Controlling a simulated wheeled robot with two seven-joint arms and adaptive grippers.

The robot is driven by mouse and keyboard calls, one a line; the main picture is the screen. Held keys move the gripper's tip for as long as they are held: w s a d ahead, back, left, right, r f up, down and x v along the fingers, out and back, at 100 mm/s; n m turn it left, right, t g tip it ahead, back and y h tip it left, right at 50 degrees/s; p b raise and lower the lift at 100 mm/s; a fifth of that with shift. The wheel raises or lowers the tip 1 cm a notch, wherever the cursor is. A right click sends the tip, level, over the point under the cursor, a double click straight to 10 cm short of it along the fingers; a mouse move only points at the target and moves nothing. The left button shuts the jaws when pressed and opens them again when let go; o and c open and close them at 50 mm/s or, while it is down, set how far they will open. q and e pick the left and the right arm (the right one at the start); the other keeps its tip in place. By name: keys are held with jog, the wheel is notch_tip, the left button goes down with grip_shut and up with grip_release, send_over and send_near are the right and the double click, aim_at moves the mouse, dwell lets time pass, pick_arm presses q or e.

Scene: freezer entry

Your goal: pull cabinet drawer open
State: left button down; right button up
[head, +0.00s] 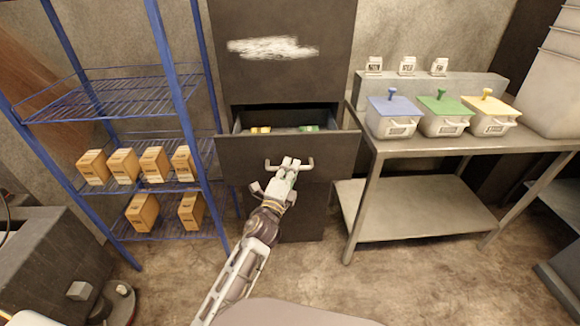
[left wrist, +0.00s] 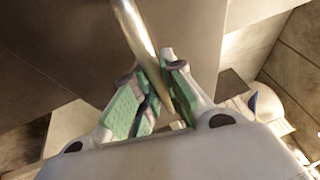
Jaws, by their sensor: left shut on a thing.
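The dark cabinet (head: 283,60) stands against the back wall. Its drawer (head: 240,152) is pulled part way out, and a yellow item (head: 260,130) and a green item (head: 309,128) show inside. The drawer's metal bar handle (head: 305,164) is on the front panel. My left gripper (head: 288,166) is at the middle of the handle, shut on it. In the left wrist view the bar (left wrist: 138,35) runs between the green-padded fingers (left wrist: 158,95). My right gripper is not in view.
A blue wire shelf (head: 110,100) with several cardboard boxes (head: 153,163) stands left of the cabinet. A metal table (head: 440,146) with blue, green and yellow lidded bins (head: 443,117) stands close on the right. The floor (head: 320,275) before the cabinet is clear.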

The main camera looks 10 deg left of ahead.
pick_arm(q)
jog(key=shift+f, duration=0.1)
jog(key=c, duration=1.5)
grip_release()
jog(key=shift+r, duration=0.3)
